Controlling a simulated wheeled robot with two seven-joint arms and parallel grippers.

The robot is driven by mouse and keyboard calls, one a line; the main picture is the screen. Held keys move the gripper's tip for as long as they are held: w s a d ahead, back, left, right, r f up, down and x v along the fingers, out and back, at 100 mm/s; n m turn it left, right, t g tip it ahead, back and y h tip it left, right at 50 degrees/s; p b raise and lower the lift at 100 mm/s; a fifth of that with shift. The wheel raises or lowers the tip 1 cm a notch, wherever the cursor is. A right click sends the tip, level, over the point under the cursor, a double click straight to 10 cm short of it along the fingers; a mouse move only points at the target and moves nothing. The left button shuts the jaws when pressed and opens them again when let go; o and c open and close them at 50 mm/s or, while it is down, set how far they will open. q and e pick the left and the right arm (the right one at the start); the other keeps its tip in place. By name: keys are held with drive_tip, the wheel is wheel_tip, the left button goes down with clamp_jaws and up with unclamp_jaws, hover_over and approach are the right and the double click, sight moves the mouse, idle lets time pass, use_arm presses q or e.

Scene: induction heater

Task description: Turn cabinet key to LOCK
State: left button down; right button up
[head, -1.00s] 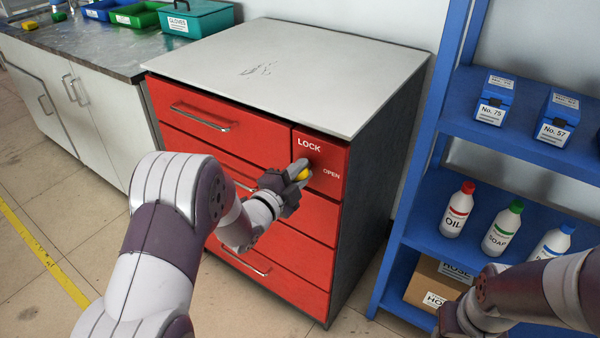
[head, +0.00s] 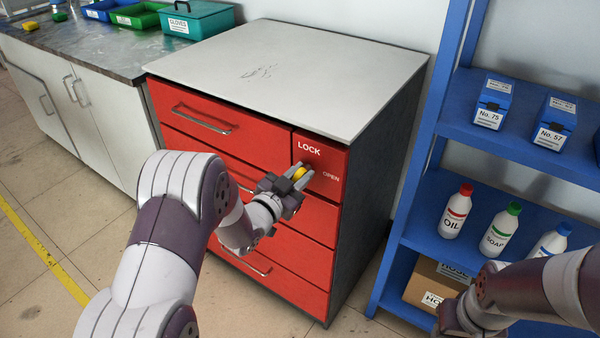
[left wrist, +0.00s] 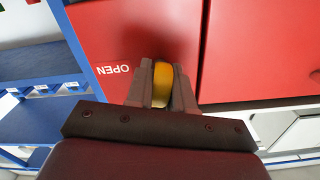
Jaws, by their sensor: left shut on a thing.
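The red cabinet (head: 262,204) has a small upper right panel with the word LOCK (head: 309,148) at its top and OPEN (head: 331,175) at its right. A yellow key (head: 299,173) stands out from this panel, below LOCK and left of OPEN. My left gripper (head: 294,180) is shut on the yellow key, which also shows between its fingers in the left wrist view (left wrist: 162,85). The fingers hide part of the key, so I cannot tell exactly which word it points to. My right arm is at the lower right; its fingers do not show clearly.
A blue shelf (head: 425,195) with bottles and blue boxes stands right of the cabinet. A grey-topped counter (head: 75,55) with bins is at the left. The cabinet's pale top (head: 300,70) is clear. Drawer handles (head: 200,118) stick out on the front.

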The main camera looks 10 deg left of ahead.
use_arm(q)
drive_tip(key=shift+n+p, duration=0.4)
drive_tip(key=shift+n, duration=1.1)
drive_tip(key=shift+f, duration=0.1)
drive_tip(key=c, duration=1.1)
unclamp_jaws()
drive_tip(key=p+v, duration=0.1)
drive_tip(key=v, duration=1.1)
drive_tip(key=shift+s+a, duration=0.1)
drive_tip(key=shift+s, duration=0.25)
